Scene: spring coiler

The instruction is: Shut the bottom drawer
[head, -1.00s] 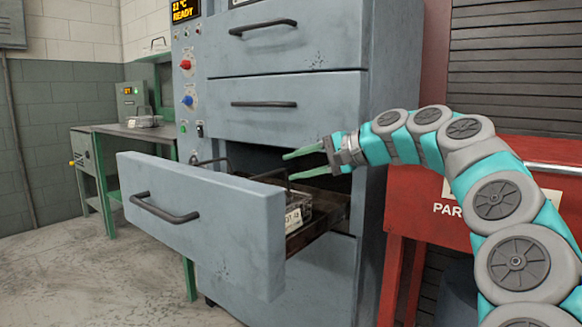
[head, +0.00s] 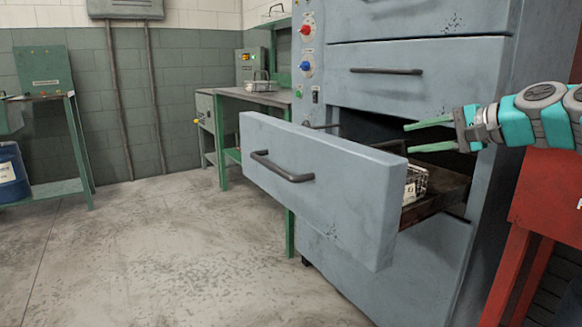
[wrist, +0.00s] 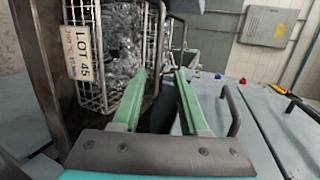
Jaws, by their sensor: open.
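A grey drawer (head: 310,185) with a dark bar handle (head: 282,168) is pulled far out of the grey cabinet. It is the lowest one with a visible handle; a plain grey panel (head: 425,262) shows beneath it. A wire basket (head: 416,183) with a "LOT 45" label sits inside the drawer, and the basket also shows in the wrist view (wrist: 115,45). My gripper (head: 408,138) is open and empty, above the drawer's inner part and in front of the cabinet opening. In the wrist view, its green fingers (wrist: 160,72) point past the basket's side; contact cannot be told.
Two shut drawers, one with a handle (head: 387,71), are above the opening. A red stand (head: 548,200) is close at the right. A green-legged bench (head: 250,96) stands behind at the left. Concrete floor (head: 180,240) is clear left of and before the drawer.

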